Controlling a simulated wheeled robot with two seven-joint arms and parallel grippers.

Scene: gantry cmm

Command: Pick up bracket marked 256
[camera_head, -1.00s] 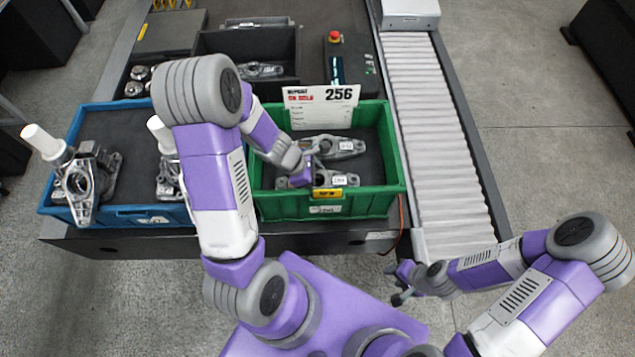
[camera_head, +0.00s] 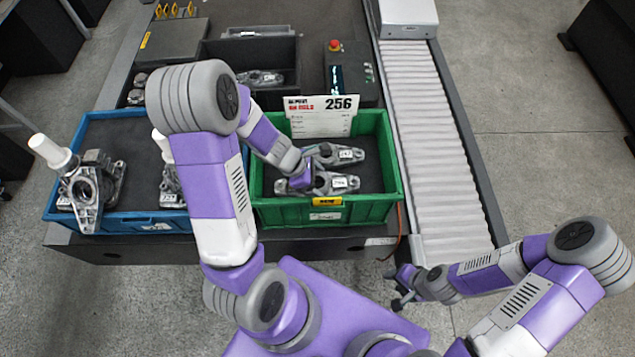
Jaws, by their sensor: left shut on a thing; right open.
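A green bin (camera_head: 395,165) stands on the bench with a white card (camera_head: 320,117) reading 256 at its back. Two grey metal brackets with small white labels lie in it, a rear bracket (camera_head: 348,155) and a front bracket (camera_head: 341,183). The label print is too small to read surely. My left gripper (camera_head: 297,184) reaches down into the bin and is shut on the left part of the front bracket. Its fingertips are partly hidden. My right gripper (camera_head: 398,291) is open and empty, low in front of the bench, far from the bin.
A blue bin (camera_head: 120,215) with metal castings and white cylinders stands at the left. A black bin (camera_head: 292,75) with parts is behind. A roller conveyor (camera_head: 440,150) runs along the right. A control box with a red button (camera_head: 334,46) stands behind the green bin.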

